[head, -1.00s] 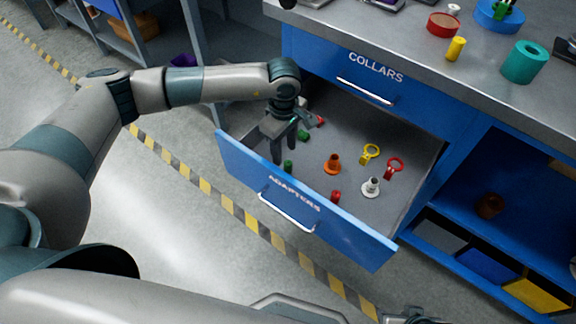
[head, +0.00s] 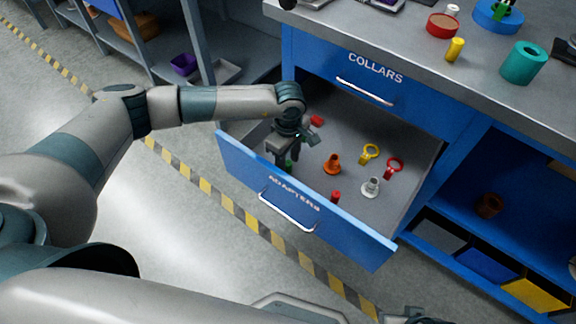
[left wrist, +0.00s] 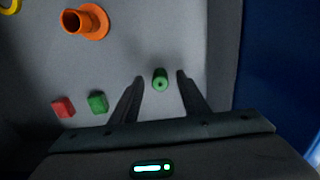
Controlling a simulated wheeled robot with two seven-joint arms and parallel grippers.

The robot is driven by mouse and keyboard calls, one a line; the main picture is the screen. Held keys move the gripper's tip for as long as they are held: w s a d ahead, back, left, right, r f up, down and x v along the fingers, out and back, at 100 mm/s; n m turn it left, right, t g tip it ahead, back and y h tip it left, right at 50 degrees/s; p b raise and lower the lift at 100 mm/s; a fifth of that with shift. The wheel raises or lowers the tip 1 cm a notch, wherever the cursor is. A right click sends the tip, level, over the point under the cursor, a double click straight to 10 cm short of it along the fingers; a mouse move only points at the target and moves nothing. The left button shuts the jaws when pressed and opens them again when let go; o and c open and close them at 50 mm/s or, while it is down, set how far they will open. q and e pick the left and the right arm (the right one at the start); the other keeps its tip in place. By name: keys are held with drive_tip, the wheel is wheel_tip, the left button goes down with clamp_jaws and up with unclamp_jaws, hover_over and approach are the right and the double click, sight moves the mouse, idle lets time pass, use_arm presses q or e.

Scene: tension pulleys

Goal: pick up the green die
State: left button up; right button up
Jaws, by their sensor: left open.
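The green die (left wrist: 97,102) is a small green block on the drawer floor in the left wrist view, left of my left gripper's fingers. My left gripper (head: 292,154) is open, pointing down into the drawer. In the left wrist view its fingers (left wrist: 160,77) stand on either side of a green cylinder (left wrist: 160,82) with a small hole, apart from it. That cylinder also shows partly in the head view (head: 288,163).
The open ADAPTERS drawer (head: 232,152) also holds a red block (head: 316,120), an orange flanged piece (head: 332,165), yellow (head: 370,153) and red (head: 394,167) ring pieces, a white piece (head: 372,187) and a red piece (head: 335,197). The COLLARS drawer (head: 390,85) above is shut.

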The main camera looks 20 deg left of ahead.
use_arm(q)
drive_tip(key=shift+f, duration=0.8)
drive_tip(key=shift+c, duration=0.2)
clamp_jaws()
drive_tip(key=shift+r, duration=0.9)
wheel_tip(320, 180, up, 3)
drive_tip(key=shift+f, duration=0.2)
drive_tip(key=s+d+r, duration=0.6)
drive_tip(key=s+d, duration=0.1)
drive_tip(key=d, duration=0.2)
drive_tip(key=shift+d+r+b, duration=0.2)
drive_tip(key=shift+r+b, duration=0.15)
drive_tip(key=shift+b, duration=0.05)
